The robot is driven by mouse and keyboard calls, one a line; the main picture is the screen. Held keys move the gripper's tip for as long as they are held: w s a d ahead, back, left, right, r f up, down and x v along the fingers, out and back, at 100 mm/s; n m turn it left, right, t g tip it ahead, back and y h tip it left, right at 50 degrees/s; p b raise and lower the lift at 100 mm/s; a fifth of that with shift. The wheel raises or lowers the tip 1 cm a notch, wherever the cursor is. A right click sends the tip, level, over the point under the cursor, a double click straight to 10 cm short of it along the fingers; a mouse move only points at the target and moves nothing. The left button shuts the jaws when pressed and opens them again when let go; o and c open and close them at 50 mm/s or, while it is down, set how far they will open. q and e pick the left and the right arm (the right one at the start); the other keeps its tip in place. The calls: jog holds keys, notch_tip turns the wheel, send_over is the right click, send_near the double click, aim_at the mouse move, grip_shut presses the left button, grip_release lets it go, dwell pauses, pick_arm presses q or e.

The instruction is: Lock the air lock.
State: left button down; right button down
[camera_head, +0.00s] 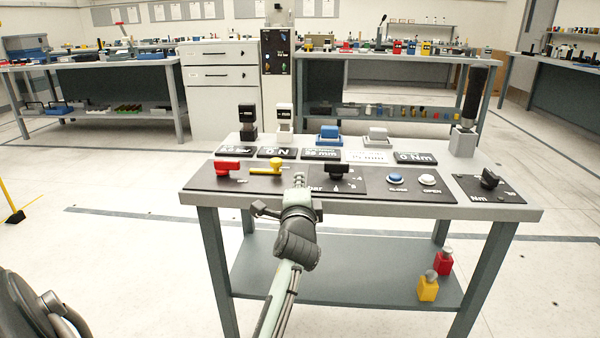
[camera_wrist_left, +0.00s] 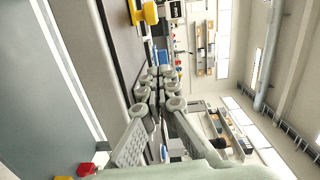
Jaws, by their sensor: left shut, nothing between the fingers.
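A workbench (camera_head: 490,213) carries a dark control panel along its front edge. On the panel are a red lever handle (camera_head: 228,167), a yellow lever handle (camera_head: 267,167) and a black rotary knob (camera_head: 338,171). The small labels are too blurred to read, so I cannot tell which control is the air lock. My left gripper (camera_head: 299,181) is shut and empty at the front edge, between the yellow handle and the black knob. In the left wrist view the shut fingers (camera_wrist_left: 157,74) point toward the panel edge, with the yellow handle (camera_wrist_left: 146,13) beyond them. My right gripper is not in view.
A blue button (camera_head: 396,178), a white button (camera_head: 428,179) and another black knob (camera_head: 489,179) sit further right. Displays stand behind the panel, and a black upright handle (camera_head: 474,95) rises at the right.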

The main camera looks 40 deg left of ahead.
pick_arm(q)
jog(key=v, duration=0.2)
jog(key=shift+s+d, duration=0.2)
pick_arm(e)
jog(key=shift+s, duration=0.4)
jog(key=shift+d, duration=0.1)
